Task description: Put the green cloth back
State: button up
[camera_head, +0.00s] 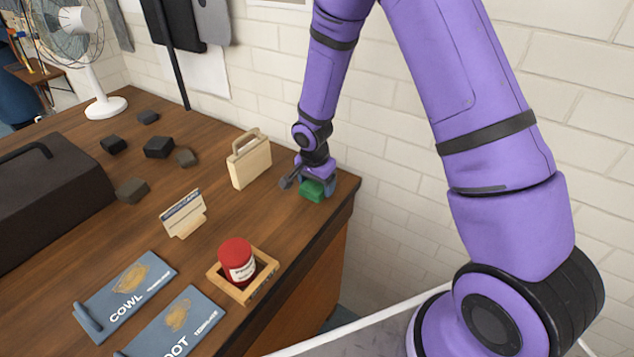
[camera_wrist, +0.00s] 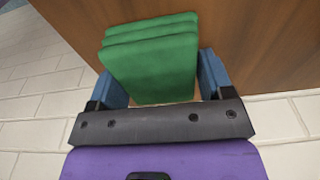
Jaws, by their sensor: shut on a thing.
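The green cloth (camera_wrist: 155,65) is a folded stack of several layers. It sits between the two blue fingers of my gripper (camera_wrist: 165,85) in the wrist view, and the gripper is shut on it. In the head view, the green cloth (camera_head: 312,191) shows at the right end of the wooden table, with my gripper (camera_head: 309,186) around it. I cannot tell whether the cloth touches the tabletop or is held just above it.
A pale wooden bag-shaped block (camera_head: 249,163) stands just left of my gripper. A red can (camera_head: 237,258) sits in a wooden tray (camera_head: 245,293). The table's right edge is close.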

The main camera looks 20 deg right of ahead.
jog(key=o, duration=0.9)
jog(key=shift+f, duration=0.1)
notch_tip(320, 180, up, 12)
jog(key=a+r, duration=0.1)
notch_tip(320, 180, up, 17)
jog(key=n+t, duration=0.2)
jog(key=n, duration=0.3)
send_over(315, 184)
jog(key=s+d, duration=0.5)
jog(key=s, duration=0.5)
jog(key=shift+s+d+r+n+t+y, duration=0.35)
jog(key=shift+s+r+n, duration=0.9)
jog(key=shift+s, duration=1.85)
jog(key=shift+s+d+r+n+t+y, duration=0.1)
jog(key=shift+s+d+r+n+t, duration=0.45)
jog(key=shift+s+r, duration=1.85)
jog(key=shift+s+d+r+n+t+y, duration=0.15)
jog(key=shift+s+d+r+n+t, duration=0.55)
jog(key=shift+s, duration=3.05)
jog(key=shift+a+r+n+g, duration=0.1)
jog(key=shift+a+n+g, duration=0.1)
jog(key=shift+n+g, duration=0.2)
